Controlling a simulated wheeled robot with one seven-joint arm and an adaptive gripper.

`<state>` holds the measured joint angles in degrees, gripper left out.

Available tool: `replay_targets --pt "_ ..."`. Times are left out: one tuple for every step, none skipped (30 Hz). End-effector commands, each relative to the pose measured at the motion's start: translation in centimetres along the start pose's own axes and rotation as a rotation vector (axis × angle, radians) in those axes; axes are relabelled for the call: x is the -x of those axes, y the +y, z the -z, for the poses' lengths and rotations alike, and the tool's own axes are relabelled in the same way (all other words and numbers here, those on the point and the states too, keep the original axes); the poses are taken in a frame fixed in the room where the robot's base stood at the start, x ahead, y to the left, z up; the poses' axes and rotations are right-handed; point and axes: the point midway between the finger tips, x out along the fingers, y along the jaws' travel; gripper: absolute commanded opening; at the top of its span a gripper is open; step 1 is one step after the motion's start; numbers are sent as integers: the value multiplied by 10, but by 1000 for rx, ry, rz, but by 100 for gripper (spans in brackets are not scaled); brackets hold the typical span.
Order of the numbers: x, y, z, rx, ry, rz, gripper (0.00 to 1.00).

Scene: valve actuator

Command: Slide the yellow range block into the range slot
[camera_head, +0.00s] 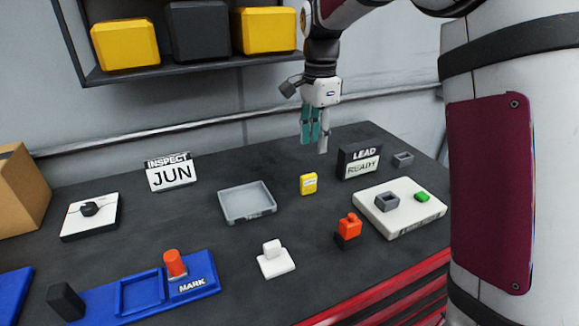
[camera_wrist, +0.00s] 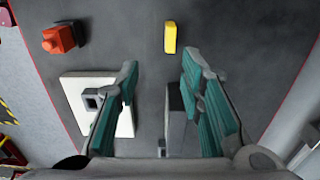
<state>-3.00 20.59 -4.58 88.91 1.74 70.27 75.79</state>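The yellow range block (camera_head: 308,184) stands on the dark table, left of the white plate (camera_head: 408,222). It shows as a yellow bar in the wrist view (camera_wrist: 170,37). A grey square socket (camera_head: 387,202) is on the white plate and also shows in the wrist view (camera_wrist: 92,98). Another small grey socket (camera_head: 402,159) is at the table's back right. No readable label tells which is the range slot. My gripper (camera_head: 314,142) is open and empty, raised above the table behind the yellow block. Its fingers (camera_wrist: 160,65) are spread wide.
A dark LEAD READY sign (camera_head: 359,163) stands right of the yellow block. A grey tray (camera_head: 247,217) lies to its left. A red-orange block on a dark base (camera_head: 349,227), a white piece (camera_head: 275,260) and a blue MARK tray (camera_head: 200,284) are nearer. A shelf hangs behind.

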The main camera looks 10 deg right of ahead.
Motion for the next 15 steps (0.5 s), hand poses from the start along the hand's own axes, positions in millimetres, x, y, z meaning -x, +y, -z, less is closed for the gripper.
replay_targets --pt "-2 -2 0 -12 0 -4 35" --pt "-4 -3 1 -17 -1 -6 35" --pt "-8 -4 1 -21 -1 -7 35" --pt "-12 -4 1 -22 -1 -8 35" --pt "-16 -3 0 -22 -1 -10 35" --pt "-22 -3 0 -22 -2 -10 35" --pt "-28 -3 0 -21 -2 -11 35" --pt "-34 -2 0 -21 -2 -10 35" --pt "-42 -2 0 -21 -2 -12 35" --pt "-48 -3 0 -20 -2 -10 35" --pt "-53 -3 0 -20 -2 -11 35" --pt "-60 -2 0 -20 -2 -10 35" --pt "-66 -2 0 -20 -2 -10 35" --pt "-70 -3 0 -20 -1 -9 35" --pt "-75 -3 0 -20 -1 -9 35"
